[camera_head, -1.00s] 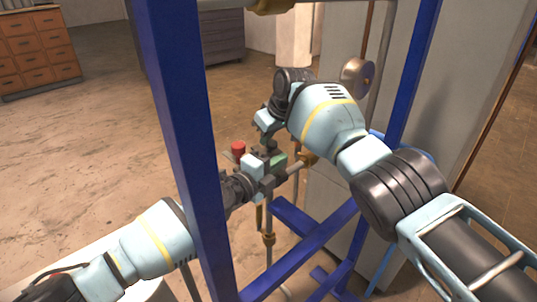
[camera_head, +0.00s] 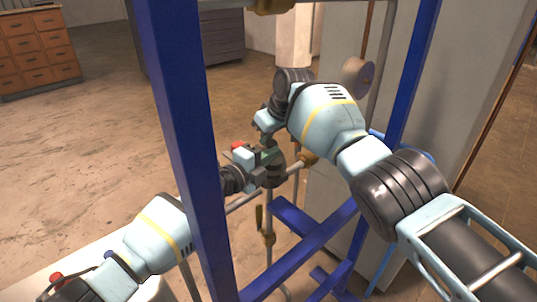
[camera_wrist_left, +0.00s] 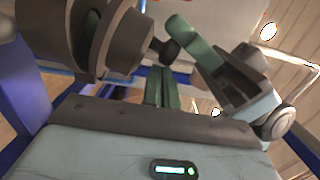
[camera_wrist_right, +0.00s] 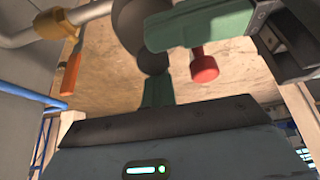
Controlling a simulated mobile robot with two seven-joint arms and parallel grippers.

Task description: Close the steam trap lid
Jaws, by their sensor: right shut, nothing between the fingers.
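The steam trap is likely the dark round body (camera_head: 275,172) on the pipe in the head view, mostly behind my grippers. In the left wrist view, its dark discs (camera_wrist_left: 125,42) and a small knob (camera_wrist_left: 166,48) are close. I cannot tell how far the lid is open. My left gripper (camera_head: 266,157) is at the trap; its green fingers (camera_wrist_left: 162,85) lie close together near the knob, and contact is unclear. My right gripper (camera_head: 268,138) points down just above; its green fingers (camera_wrist_right: 157,92) are shut and empty beside the dark body (camera_wrist_right: 140,30).
A red knob (camera_wrist_right: 203,66) is close by the grippers. A brass fitting (camera_wrist_right: 55,23) and an orange handle (camera_wrist_right: 72,70) sit along the pipe. Blue frame posts (camera_head: 185,130) stand in front and at the right. A grey cabinet (camera_head: 450,100) stands behind. Open floor lies to the left.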

